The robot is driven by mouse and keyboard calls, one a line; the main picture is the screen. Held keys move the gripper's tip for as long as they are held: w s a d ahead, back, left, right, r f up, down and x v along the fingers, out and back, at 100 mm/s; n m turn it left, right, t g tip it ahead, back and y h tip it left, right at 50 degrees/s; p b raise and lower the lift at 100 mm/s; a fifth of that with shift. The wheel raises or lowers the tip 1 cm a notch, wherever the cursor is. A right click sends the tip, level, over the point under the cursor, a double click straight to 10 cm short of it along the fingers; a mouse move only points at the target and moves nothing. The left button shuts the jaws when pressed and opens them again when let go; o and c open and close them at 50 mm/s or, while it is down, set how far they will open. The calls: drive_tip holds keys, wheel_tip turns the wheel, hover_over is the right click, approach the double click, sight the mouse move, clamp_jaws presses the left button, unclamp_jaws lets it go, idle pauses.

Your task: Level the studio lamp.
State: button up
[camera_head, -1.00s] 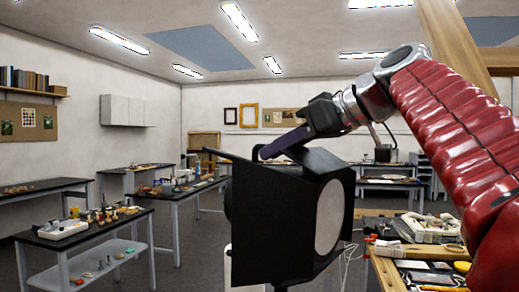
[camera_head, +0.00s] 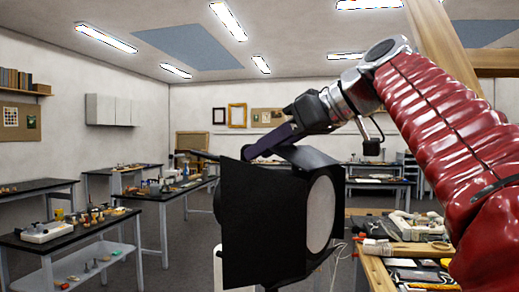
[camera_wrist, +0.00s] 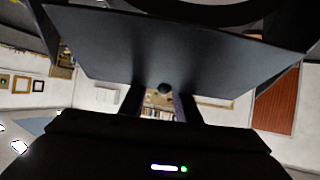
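The studio lamp (camera_head: 262,225) is a black head with dark flaps, in the middle of the head view. A pale round lens or disc (camera_head: 320,213) shows on its right side. One flap rises from its top edge (camera_head: 312,157), and a thin flap edge sticks out to the left. My gripper (camera_head: 252,153) reaches down from the right to the lamp's top. In the wrist view a broad dark lamp panel (camera_wrist: 165,50) fills the top. My gripper's two fingers (camera_wrist: 160,104) stand apart there, a small dark knob (camera_wrist: 164,88) between them. Contact is unclear.
A wooden bench (camera_head: 375,272) with tools lies at the lower right, close to the lamp. Dark-topped tables (camera_head: 60,239) with small items stand at the left. A pale upright part (camera_head: 217,265) shows beside the lamp's lower left. Open floor lies between the left tables and the lamp.

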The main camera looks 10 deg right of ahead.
drive_tip(key=v, duration=1.3)
drive_tip(key=shift+s+d+r, duration=0.15)
drive_tip(key=shift+s+d, duration=0.05)
drive_tip(key=shift+s, duration=0.05)
idle(0.5)
